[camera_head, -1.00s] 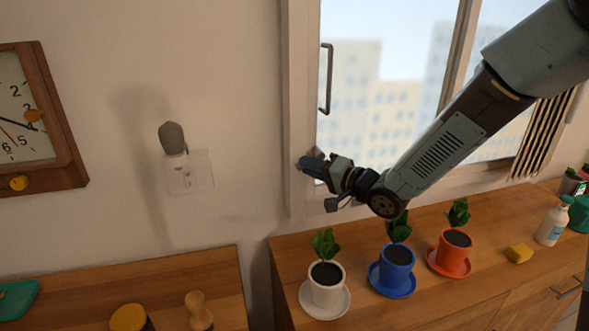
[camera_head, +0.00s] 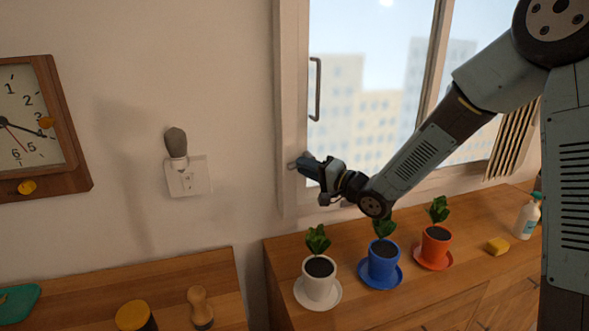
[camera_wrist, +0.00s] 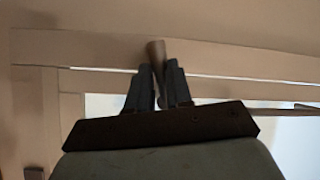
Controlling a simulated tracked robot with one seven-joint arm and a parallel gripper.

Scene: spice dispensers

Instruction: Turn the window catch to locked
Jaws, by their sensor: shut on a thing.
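The window catch (camera_wrist: 156,50) shows in the wrist view as a small brown handle on the window frame, between my fingertips. My gripper (camera_wrist: 164,72) is shut on it; the fingers hide its lower part. In the head view my gripper (camera_head: 300,165) is at the left side of the window frame (camera_head: 291,110), low down, and covers most of the catch. The exact angle of the catch cannot be told.
A window handle (camera_head: 316,90) stands above my gripper. White (camera_head: 319,284), blue (camera_head: 383,266) and orange (camera_head: 434,248) plant pots stand on the wooden counter (camera_head: 350,228) below my arm. A wall outlet (camera_head: 190,178) with a plugged-in lamp (camera_head: 176,144) is to the left.

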